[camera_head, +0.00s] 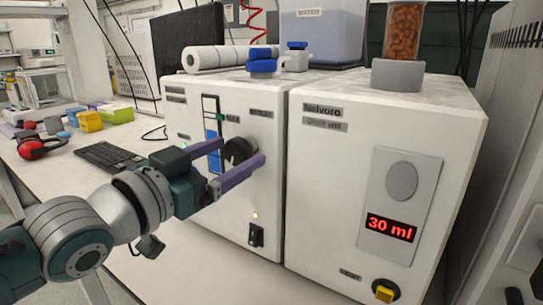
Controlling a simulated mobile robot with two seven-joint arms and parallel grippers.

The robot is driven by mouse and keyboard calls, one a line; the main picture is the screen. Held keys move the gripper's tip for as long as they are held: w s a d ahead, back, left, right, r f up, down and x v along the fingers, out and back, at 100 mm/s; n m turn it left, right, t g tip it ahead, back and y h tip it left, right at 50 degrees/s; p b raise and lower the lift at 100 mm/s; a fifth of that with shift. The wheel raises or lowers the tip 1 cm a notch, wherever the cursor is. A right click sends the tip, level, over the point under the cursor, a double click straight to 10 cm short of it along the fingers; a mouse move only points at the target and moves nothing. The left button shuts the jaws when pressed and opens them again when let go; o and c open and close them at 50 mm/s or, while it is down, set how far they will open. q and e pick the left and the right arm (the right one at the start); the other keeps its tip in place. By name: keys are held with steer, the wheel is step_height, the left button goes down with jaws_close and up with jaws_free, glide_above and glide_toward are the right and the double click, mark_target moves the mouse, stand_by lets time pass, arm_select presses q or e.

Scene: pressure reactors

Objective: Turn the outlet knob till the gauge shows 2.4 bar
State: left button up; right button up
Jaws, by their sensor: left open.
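A dark round knob (238,150) sits on the front of the left white unit (268,190). Its label is too small to read. My left gripper (243,152) is open, with one purple finger at the knob's upper left and the other at its lower right. I cannot tell whether the fingers touch it. A vertical gauge (211,134) with a blue column is left of the knob, its lower part partly behind the upper finger. I cannot read its value. My right gripper is not in view.
The right white unit (325,200) has a red "30 ml" display (390,227) and a yellow knob (384,294). A black switch (256,235) is below the dark knob. A keyboard (108,156) lies on the bench.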

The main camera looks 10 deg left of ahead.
arm_select(q)
steer(key=v, duration=1)
steer(key=s+f+n+g+y+p, duration=0.25)
steer(key=s+g, duration=0.35)
steer(key=s, duration=0.4)
steer(key=s+f+n+g+y+p, duration=0.1)
steer(key=s+f+g+y+p, duration=0.25)
steer(key=s+g, duration=0.5)
steer(key=s+r+p, duration=0.1)
steer(key=r+p, duration=1.8)
steer(key=s+r+t+p, duration=0.1)
steer(key=s+r+p, duration=0.1)
steer(key=r+p, duration=1.7)
steer(key=shift+s+d+r+p, duration=0.3)
